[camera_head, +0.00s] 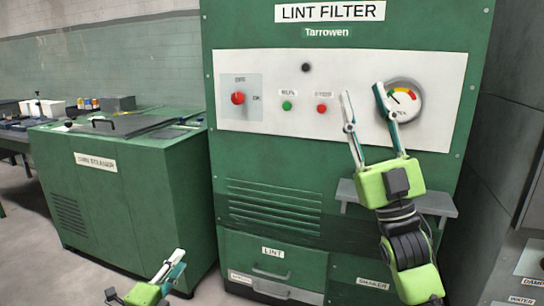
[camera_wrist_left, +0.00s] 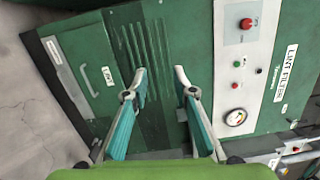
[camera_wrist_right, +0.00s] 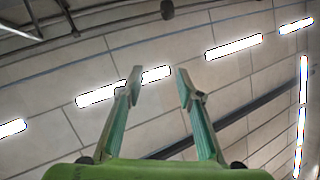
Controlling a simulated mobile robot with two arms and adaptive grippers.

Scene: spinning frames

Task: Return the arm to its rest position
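My right gripper (camera_head: 362,91) is raised in front of the white control panel (camera_head: 240,123) of the green lint filter machine, left of its round gauge (camera_head: 403,100). Its fingers point up and are spread apart with nothing between them. In the right wrist view, the open gripper (camera_wrist_right: 159,71) shows against the ceiling. My left gripper (camera_head: 144,273) is low at the bottom edge of the head view, in front of the machines. In the left wrist view, the left gripper (camera_wrist_left: 160,71) is open and empty, facing the machine's lower front. Whether the right fingers touch the panel is unclear.
A small grey shelf (camera_head: 437,203) juts from the machine behind my right gripper. The lint drawer (camera_head: 272,268) is at the lower front. A green cabinet (camera_head: 130,190) stands left. A dark cabinet (camera_head: 500,150) stands close on the right. Bare floor (camera_head: 25,265) shows at lower left.

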